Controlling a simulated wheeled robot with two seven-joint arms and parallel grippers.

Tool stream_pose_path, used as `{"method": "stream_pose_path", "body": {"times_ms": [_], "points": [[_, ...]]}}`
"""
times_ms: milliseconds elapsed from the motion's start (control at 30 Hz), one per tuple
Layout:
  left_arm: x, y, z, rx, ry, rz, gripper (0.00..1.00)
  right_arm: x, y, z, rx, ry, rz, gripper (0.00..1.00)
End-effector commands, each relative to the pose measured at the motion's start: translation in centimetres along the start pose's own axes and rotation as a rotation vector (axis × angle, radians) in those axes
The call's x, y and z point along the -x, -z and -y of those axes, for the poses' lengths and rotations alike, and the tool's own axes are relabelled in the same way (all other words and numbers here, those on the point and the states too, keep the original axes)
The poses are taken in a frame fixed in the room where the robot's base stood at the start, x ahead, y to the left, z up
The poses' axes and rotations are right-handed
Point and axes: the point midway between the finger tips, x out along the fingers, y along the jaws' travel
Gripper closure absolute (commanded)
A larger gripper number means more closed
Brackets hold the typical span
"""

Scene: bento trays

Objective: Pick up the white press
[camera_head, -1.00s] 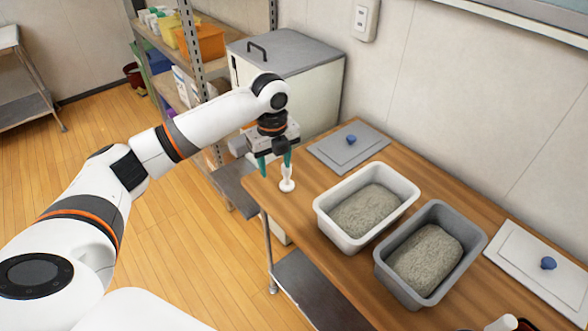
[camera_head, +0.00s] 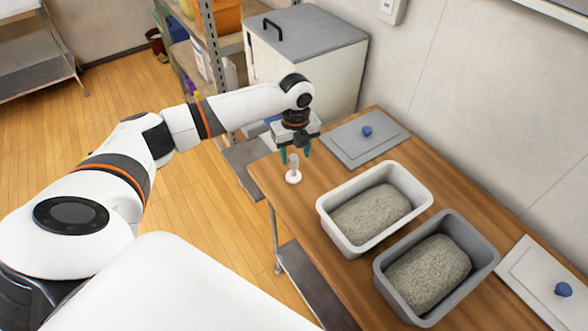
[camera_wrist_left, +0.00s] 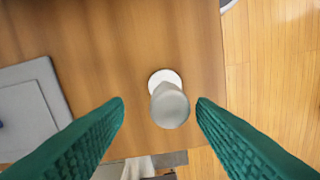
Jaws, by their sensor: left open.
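The white press (camera_head: 293,175) stands upright on the wooden table near its left end. It has a round white base and a narrower upright handle. In the left wrist view the press (camera_wrist_left: 170,106) is seen from above, between the two green fingers and a little beyond their tips. My left gripper (camera_head: 296,154) is open and points down, just above and around the top of the press. In the left wrist view the left gripper (camera_wrist_left: 160,103) has a finger on each side of the press, with a gap on both sides. My right gripper is not in view.
A white tray (camera_head: 421,206) and a grey tray (camera_head: 489,258), both holding grey granular material, stand right of the press. A grey lid (camera_head: 345,146) with a blue knob lies behind. Another pale lid (camera_head: 530,270) lies at right. A metal cabinet (camera_head: 345,75) stands behind the table.

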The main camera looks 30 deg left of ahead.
Motion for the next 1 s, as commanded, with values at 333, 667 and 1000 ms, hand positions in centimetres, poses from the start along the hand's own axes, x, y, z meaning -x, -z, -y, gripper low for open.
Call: {"method": "stream_pose_path", "body": {"times_ms": [333, 667, 1000], "points": [[-4.2, -0.4, 0.6, -0.001, 0.003, 0.001, 0.49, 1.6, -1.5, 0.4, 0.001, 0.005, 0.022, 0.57], [-4.4, -0.3, 0.6, -0.001, 0.001, 0.000, 0.65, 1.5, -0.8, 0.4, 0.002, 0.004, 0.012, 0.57], [-4.3, -0.3, 0.6, -0.001, 0.000, 0.000, 1.00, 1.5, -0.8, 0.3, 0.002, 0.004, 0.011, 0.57]]}}
